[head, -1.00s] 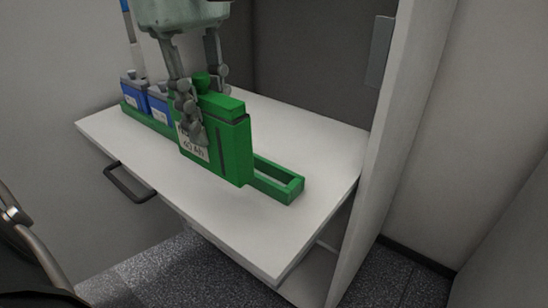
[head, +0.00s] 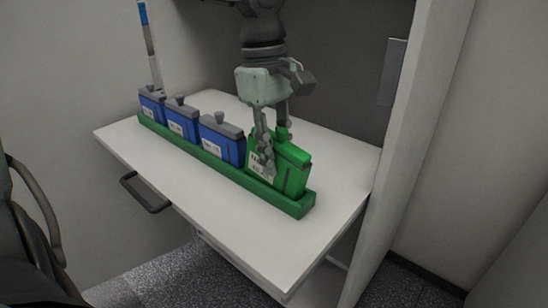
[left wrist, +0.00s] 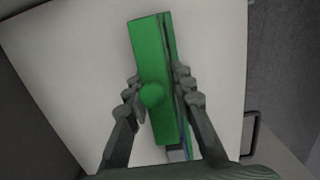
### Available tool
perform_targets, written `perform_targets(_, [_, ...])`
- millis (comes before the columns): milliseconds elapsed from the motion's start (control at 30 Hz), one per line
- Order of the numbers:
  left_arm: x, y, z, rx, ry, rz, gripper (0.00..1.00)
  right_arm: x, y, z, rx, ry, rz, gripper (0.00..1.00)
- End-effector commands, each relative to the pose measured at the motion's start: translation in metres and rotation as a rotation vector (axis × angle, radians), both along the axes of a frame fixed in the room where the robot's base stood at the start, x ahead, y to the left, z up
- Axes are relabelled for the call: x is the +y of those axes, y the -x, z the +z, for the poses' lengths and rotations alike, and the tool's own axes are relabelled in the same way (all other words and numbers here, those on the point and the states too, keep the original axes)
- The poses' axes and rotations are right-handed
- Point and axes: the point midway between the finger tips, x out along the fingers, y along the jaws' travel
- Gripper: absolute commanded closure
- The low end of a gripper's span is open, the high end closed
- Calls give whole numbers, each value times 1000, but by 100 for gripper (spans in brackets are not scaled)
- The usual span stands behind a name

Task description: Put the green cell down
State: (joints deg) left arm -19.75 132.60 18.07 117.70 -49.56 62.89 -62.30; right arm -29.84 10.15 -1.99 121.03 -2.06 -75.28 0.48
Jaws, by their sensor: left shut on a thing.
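The green cell (head: 290,165) is at the right end of the green rack (head: 225,172) in the head view, its lower edge at the rack's last slot. It looks slightly tilted; whether it rests on the rack floor I cannot tell. My left gripper (head: 275,145) is shut on the cell from above. In the left wrist view the cell (left wrist: 153,80) stands between the two fingers (left wrist: 157,90), its round knob near the fingertips. My right gripper is not clearly in view.
Several blue cells (head: 183,118) stand in a row in the rack, left of the green one. The white shelf (head: 190,195) is clear in front of the rack, with a dark handle (head: 145,195) at its front. A white cabinet wall (head: 412,150) rises at the right.

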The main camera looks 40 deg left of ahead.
Motion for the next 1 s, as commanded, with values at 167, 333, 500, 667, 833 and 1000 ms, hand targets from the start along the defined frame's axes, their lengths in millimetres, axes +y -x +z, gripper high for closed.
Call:
perform_targets(167, [4,4,-15,17,-7,1,100,0,1,-4,4,-1,0,100])
perform_targets(333, [4,6,-17,24,-9,0,70,0,1,-4,4,0,1,100])
perform_targets(500, [3,5,-15,19,-6,1,56,0,1,-3,4,0,1,100])
perform_targets(667, [3,4,-13,15,-5,1,56,-1,0,-2,3,2,1,100])
perform_targets(833, [3,2,-6,11,-4,2,56,-2,0,-1,2,4,3,100])
perform_targets(1000, [6,2,22,6,-3,1,56,-2,-1,-1,-2,5,5,100])
